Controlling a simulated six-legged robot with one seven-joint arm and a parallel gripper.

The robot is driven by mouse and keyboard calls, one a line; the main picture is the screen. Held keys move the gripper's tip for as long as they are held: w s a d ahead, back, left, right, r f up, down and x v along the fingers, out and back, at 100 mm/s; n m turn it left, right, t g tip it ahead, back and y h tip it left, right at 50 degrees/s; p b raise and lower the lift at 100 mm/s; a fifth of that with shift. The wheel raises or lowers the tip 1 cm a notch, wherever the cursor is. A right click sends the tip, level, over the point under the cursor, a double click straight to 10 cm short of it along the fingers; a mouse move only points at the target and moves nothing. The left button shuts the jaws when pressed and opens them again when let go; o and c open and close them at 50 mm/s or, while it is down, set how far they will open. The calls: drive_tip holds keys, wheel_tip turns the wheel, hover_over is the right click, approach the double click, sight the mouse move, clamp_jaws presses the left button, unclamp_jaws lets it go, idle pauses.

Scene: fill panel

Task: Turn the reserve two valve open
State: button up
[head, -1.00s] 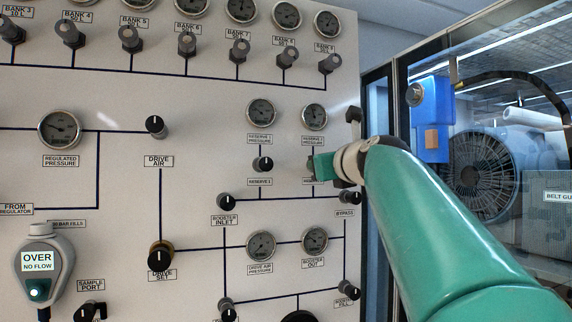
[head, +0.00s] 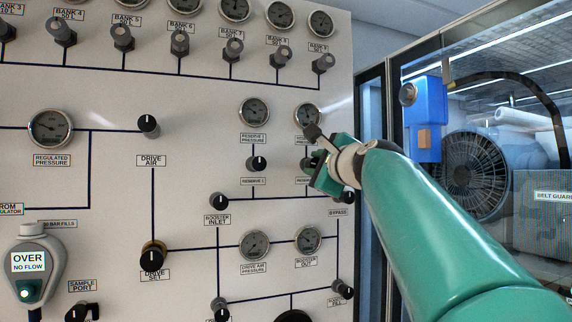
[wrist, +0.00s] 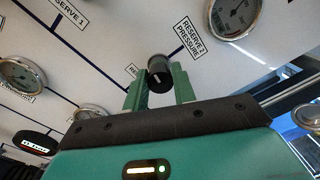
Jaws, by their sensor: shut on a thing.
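The reserve two valve is a small black knob with a white mark, seen in the wrist view (wrist: 159,73) between my two green fingers. My gripper (wrist: 160,90) is shut on it. The "RESERVE 2 PRESSURE" label (wrist: 191,38) and its gauge (wrist: 235,16) lie just beyond the knob. In the head view my gripper (head: 314,168) is against the panel below the reserve two gauge (head: 307,115), tilted, and largely covers the knob. The valve's own label there is mostly hidden.
The reserve one knob (head: 257,163) is close on the left. The booster inlet knob (head: 219,200) is lower left, and the bypass knob (head: 347,197) is just below right of my gripper. A blue box (head: 427,118) and a fan (head: 480,172) stand beyond the panel's right edge.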

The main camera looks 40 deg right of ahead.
drive_tip(key=n, duration=0.4)
drive_tip(key=shift+f+n, duration=0.1)
drive_tip(key=shift+n, duration=0.3)
drive_tip(key=n, duration=0.3)
drive_tip(key=shift+n+y, duration=0.3)
drive_tip(key=shift+n, duration=0.1)
drive_tip(key=n, duration=0.4)
drive_tip(key=shift+f+n, duration=0.1)
drive_tip(key=shift+n, duration=0.2)
drive_tip(key=shift+d+n, duration=0.1)
drive_tip(key=shift+n, duration=1.6)
drive_tip(key=o, duration=1)
drive_tip(key=shift+s, duration=0.1)
